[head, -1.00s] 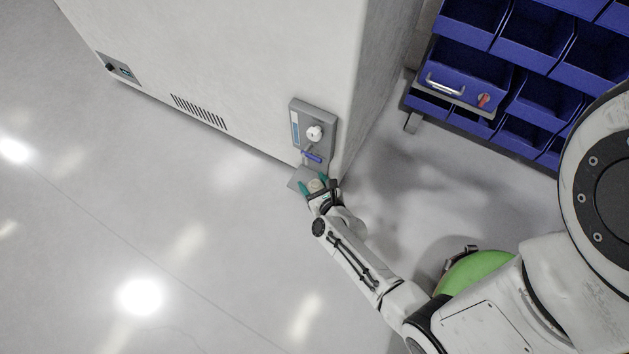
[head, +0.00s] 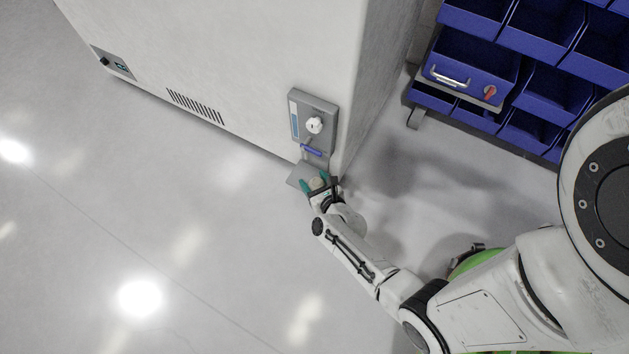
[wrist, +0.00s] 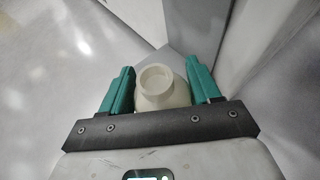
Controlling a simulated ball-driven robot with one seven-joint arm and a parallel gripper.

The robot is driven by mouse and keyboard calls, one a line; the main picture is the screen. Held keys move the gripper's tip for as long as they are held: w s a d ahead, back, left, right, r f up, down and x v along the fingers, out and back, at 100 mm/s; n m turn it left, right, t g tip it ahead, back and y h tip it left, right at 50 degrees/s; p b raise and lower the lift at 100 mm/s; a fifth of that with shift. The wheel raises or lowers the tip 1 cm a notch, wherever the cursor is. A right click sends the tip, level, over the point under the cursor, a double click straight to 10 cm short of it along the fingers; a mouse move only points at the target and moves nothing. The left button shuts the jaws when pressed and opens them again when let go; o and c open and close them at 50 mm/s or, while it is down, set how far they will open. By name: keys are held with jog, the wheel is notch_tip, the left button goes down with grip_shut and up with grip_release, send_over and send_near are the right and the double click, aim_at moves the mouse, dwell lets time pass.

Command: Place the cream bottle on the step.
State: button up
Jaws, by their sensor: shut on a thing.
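The cream bottle (wrist: 158,85) is between the green fingers of my gripper (wrist: 160,88) in the wrist view, its round open-looking neck toward the camera. My gripper is shut on it. In the head view the bottle (head: 317,184) shows as a small pale shape between the fingertips of my gripper (head: 319,184). The step (head: 297,175) is a small grey plate at the foot of the wall fixture, and the bottle overlaps it in this view. In the wrist view a grey surface (wrist: 178,57) lies beyond the bottle. I cannot tell whether the bottle touches the step.
A grey panel (head: 300,106) with a white knob (head: 314,125) and a blue handle (head: 311,150) is on the large white cabinet (head: 230,60) just above the step. Blue bins (head: 535,85) stand at the upper right. The floor (head: 120,220) at the left is clear.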

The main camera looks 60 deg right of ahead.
jog(key=o, duration=1.2)
jog(key=shift+c, duration=0.2)
jog(key=shift+r, duration=0.1)
